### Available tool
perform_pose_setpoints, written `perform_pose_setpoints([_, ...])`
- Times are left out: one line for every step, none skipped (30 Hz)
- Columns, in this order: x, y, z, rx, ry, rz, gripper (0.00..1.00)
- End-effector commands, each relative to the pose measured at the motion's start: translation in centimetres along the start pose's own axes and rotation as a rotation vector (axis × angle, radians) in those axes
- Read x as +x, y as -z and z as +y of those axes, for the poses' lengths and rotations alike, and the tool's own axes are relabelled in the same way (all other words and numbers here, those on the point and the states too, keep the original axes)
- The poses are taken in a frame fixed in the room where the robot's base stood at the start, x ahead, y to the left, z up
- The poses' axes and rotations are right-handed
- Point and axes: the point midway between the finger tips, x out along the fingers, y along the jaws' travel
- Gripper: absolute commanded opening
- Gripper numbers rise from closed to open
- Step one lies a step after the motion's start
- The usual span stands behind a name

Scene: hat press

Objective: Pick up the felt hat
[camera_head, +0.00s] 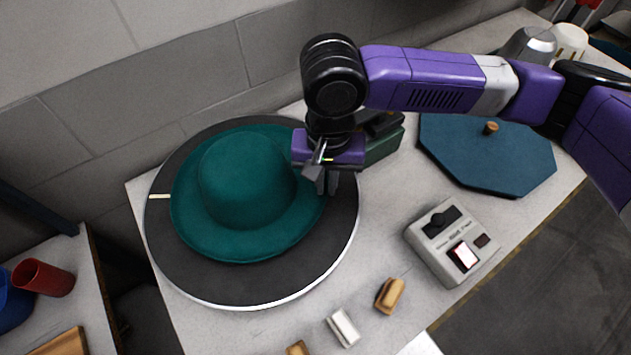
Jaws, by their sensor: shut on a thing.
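The felt hat (245,180) is dark teal with a rounded crown and a wide brim. It sits crown up on the round dark turntable (240,285), left of centre in the head view. My gripper (327,185) comes down from above at the right edge of the hat, with its fingers on the brim there. The gripper is shut on the brim. The far fingertip and the exact grip on the felt are partly hidden. I cannot tell whether the brim is lifted off the turntable.
A blue octagonal board (480,165) with a knob lies at right. A grey control box (450,243) stands in front of it. Small blocks, one tan (389,295) and one white (343,328), lie near the front. A dark green object (384,145) stands behind my gripper. A red cup (45,278) lies at far left.

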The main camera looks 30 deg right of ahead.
Motion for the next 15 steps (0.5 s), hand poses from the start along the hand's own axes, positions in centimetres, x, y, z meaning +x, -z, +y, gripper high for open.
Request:
perform_pose_setpoints([-0.6, 0.2, -0.1, 0.003, 0.004, 0.005, 0.00])
perform_pose_setpoints([-1.0, 0.2, -0.1, 0.003, 0.005, 0.005, 0.00])
perform_pose_setpoints([-1.6, 0.1, -0.1, 0.003, 0.004, 0.005, 0.00])
perform_pose_setpoints([-2.1, 0.1, -0.1, 0.003, 0.005, 0.005, 0.00])
perform_pose_setpoints([-2.6, 0.2, -0.1, 0.003, 0.005, 0.005, 0.00])
perform_pose_setpoints([-3.4, 0.2, -0.1, 0.004, 0.005, 0.005, 0.00])
perform_pose_setpoints([-4.0, 0.2, -0.1, 0.004, 0.005, 0.005, 0.00])
perform_pose_setpoints([-4.7, 0.2, -0.1, 0.003, 0.005, 0.006, 0.00])
perform_pose_setpoints([-5.6, 0.1, -0.1, 0.002, 0.006, 0.006, 0.00])
perform_pose_setpoints([-6.3, 0.2, -0.1, 0.001, 0.005, 0.007, 0.00])
perform_pose_setpoints([-7.0, 0.1, -0.1, 0.001, 0.006, 0.006, 0.00])
perform_pose_setpoints([-8.1, 0.1, -0.1, 0.001, 0.006, 0.007, 0.00])
perform_pose_setpoints([-8.9, 0.1, -0.1, 0.001, 0.006, 0.005, 0.00])
perform_pose_setpoints([-9.7, 0.1, -0.1, 0.001, 0.005, 0.006, 0.00])
perform_pose_setpoints([-10.8, 0.1, -0.1, -0.001, 0.006, 0.006, 0.00])
